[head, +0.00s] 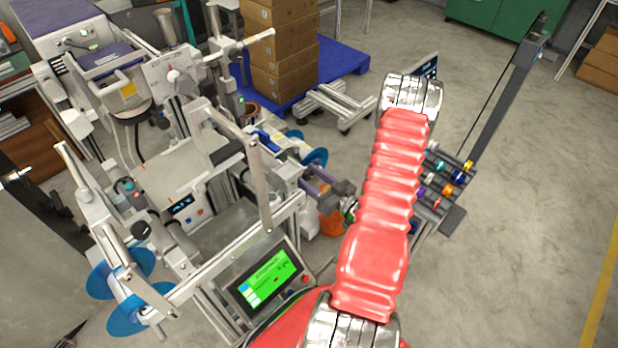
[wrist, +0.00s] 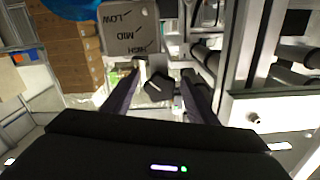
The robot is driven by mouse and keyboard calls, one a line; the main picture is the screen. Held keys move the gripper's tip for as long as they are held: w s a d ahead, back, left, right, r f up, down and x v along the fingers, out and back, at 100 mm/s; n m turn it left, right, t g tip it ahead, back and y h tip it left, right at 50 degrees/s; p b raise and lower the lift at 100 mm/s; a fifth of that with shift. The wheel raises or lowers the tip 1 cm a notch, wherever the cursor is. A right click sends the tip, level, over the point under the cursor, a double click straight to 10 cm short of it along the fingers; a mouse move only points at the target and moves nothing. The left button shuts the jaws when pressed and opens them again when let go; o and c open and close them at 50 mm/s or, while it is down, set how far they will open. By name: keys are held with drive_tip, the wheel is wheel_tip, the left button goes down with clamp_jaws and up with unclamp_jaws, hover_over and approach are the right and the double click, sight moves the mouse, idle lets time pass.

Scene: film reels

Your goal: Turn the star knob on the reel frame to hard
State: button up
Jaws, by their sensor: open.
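In the wrist view a dark knob (wrist: 158,86) with a pale pointer line shows between my fingertips, beyond them. A grey plate (wrist: 122,28) above it is marked LOW, MID and HIGH; I read no "hard" on it. In the head view a pale dial plate (head: 157,70) with a small knob (head: 174,75) stands on the reel frame (head: 205,150) at the upper left. My gripper (head: 318,187) is to the right of that plate and apart from it, open and empty. It also shows in the wrist view (wrist: 159,97). The exact pointer setting is hard to read.
Blue reels (head: 140,305) sit at the frame's front left. A green-lit screen (head: 267,277) stands at the front. Cartons (head: 280,50) are stacked on a blue pallet (head: 345,58) behind. Bare floor lies to the right, past a dark post (head: 500,95).

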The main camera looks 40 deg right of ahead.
drive_tip(key=s, duration=1.3)
drive_tip(key=shift+s+d, duration=0.2)
drive_tip(key=shift+s, duration=0.2)
drive_tip(key=shift+f, duration=0.15)
